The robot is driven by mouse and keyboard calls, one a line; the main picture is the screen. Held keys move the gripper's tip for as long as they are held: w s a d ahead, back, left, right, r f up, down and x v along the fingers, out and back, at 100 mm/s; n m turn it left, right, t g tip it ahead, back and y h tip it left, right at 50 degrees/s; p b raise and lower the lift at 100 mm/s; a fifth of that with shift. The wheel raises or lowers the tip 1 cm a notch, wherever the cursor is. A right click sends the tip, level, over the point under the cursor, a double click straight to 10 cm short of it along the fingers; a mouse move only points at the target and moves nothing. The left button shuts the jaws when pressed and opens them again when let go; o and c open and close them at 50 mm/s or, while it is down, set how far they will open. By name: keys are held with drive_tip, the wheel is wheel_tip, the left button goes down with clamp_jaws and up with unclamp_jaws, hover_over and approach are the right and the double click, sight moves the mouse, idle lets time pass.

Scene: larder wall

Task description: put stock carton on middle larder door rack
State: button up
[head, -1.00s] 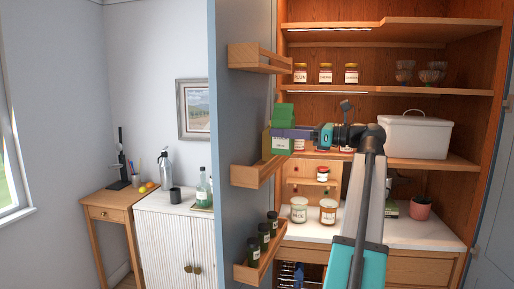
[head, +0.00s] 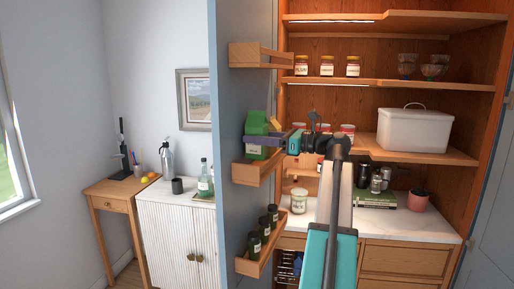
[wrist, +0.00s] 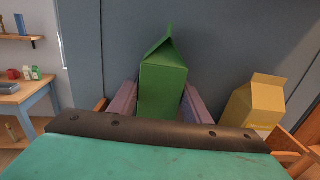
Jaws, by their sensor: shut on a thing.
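A green gable-topped carton (head: 257,122), which I take to be the stock carton, is at the middle door rack (head: 250,174). It also shows in the wrist view (wrist: 163,85), upright between the purple fingers. My gripper (head: 263,142) is shut on it from the right, across its middle. The carton's lower part shows just above the rack's front rail; whether its base touches the rack floor is hidden. A yellow carton (wrist: 255,102) stands to the right in the wrist view, apart from the green one.
The upper door rack (head: 257,56) looks empty. The lower door rack (head: 262,252) holds dark jars (head: 264,230). Right of the door are larder shelves with a white bin (head: 413,130) and labelled jars (head: 327,66). The door panel (wrist: 225,50) is close behind the carton.

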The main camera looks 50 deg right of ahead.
sight(257, 148)
drive_tip(key=shift+f+p, duration=0.8)
drive_tip(key=shift+f, duration=0.45)
drive_tip(key=shift+w+f+p, duration=0.1)
drive_tip(key=shift+f+p, duration=0.45)
drive_tip(key=shift+f, duration=0.1)
drive_tip(key=shift+f, duration=0.15)
drive_tip(key=o, duration=1.3)
